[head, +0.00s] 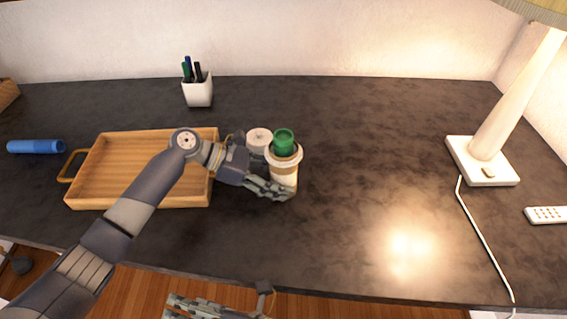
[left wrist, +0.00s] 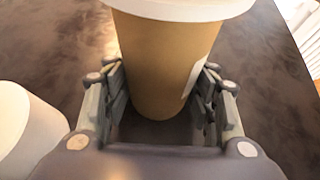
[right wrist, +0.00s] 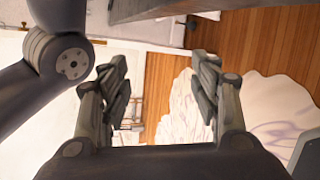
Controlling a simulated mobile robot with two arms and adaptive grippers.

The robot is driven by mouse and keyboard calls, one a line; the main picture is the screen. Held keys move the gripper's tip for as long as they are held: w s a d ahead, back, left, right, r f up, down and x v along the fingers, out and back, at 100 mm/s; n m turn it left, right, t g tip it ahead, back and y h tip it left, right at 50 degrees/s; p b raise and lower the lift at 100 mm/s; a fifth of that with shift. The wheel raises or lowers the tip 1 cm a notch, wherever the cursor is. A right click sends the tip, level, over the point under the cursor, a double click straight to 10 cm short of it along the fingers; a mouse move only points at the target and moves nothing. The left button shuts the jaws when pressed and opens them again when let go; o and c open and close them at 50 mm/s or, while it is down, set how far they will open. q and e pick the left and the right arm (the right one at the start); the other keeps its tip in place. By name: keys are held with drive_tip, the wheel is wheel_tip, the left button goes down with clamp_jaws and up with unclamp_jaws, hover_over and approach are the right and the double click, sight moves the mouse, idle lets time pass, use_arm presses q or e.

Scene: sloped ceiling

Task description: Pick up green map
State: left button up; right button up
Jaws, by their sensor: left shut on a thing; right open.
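A green rolled thing (head: 284,140), likely the green map, shows at the white lid of a brown paper cup (head: 284,176). I cannot tell whether it rests on the lid or stands behind it. My left gripper (head: 278,190) is shut around the cup, which is upright. In the left wrist view the brown cup (left wrist: 168,65) sits between the fingers (left wrist: 160,110); the green thing is out of that view. My right gripper (head: 215,306) is open and empty, low in front of the table edge. Its open fingers (right wrist: 160,85) show in the right wrist view.
A white round container (head: 259,138) stands close beside the cup. A wooden tray (head: 110,170) lies left, with a blue roll (head: 36,146) beyond it. A pen holder (head: 198,92) is at the back. A lamp (head: 483,160) stands right. The table between cup and lamp is clear.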

wheel_tip(320, 180, up, 5)
drive_tip(key=w+d+n+t, duration=0.1)
drive_tip(key=n, duration=0.1)
drive_tip(key=n+t+h, duration=0.1)
drive_tip(key=t+h, duration=0.8)
drive_tip(key=t, duration=0.3)
approach(287, 145)
drive_tip(key=x, duration=0.7)
drive_tip(key=shift+r, duration=0.25)
drive_tip(key=shift+f+x, duration=0.2)
drive_tip(key=shift+x, duration=2.6)
drive_tip(key=c, duration=1.1)
